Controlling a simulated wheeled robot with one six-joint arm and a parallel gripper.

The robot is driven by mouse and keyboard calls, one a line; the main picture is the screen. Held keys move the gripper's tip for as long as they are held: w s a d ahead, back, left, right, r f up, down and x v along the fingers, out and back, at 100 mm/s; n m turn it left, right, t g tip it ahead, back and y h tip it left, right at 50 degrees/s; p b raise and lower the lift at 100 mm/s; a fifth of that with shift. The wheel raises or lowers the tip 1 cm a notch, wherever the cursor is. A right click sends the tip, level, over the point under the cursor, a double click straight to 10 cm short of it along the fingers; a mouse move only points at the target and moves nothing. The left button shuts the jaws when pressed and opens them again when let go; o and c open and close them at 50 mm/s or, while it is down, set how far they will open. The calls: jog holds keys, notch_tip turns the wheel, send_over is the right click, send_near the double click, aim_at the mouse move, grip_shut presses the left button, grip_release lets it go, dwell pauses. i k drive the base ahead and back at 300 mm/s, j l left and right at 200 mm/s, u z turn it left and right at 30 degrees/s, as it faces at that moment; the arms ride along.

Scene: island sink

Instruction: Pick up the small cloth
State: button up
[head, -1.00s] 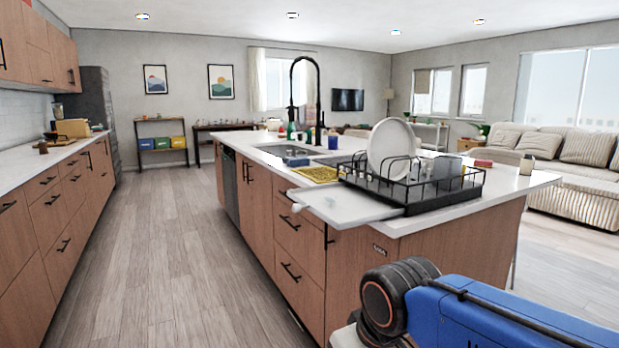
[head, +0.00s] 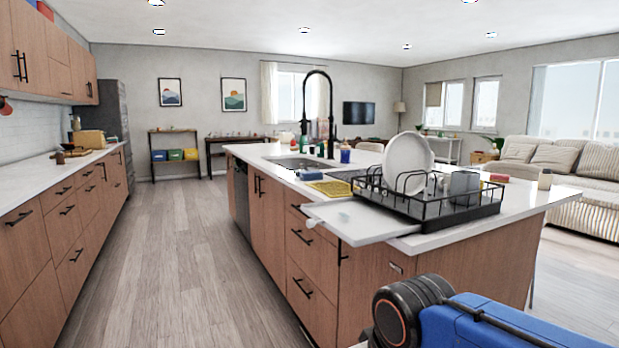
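A small yellow cloth (head: 330,188) lies flat on the white island top, between the sink and the black dish rack. It looks like the small cloth, with a mesh-like pattern. A small blue item (head: 312,174) lies just behind it, too small to identify for sure. My gripper is not in view; only a blue link and a dark joint of my arm show at the lower right, well in front of the cloth.
The black dish rack (head: 440,212) holds a white plate (head: 407,165) and a grey item. A white board (head: 365,222) juts over the island's left edge. The sink (head: 300,163) has a tall black faucet (head: 331,105). The floor aisle (head: 165,255) on the left is clear.

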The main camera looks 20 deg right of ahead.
aim_at(308, 175)
jog(key=i+j, duration=0.2)
jog(key=i, duration=0.3)
jog(key=i+j, duration=0.15)
jog(key=i, duration=0.35)
jog(key=i+j, duration=0.2)
jog(key=i, duration=0.3)
jog(key=i+j, duration=0.15)
jog(key=i, duration=0.35)
jog(key=i+j+z, duration=0.1)
jog(key=i, duration=0.4)
jog(key=i+j, duration=0.3)
jog(key=i, duration=0.2)
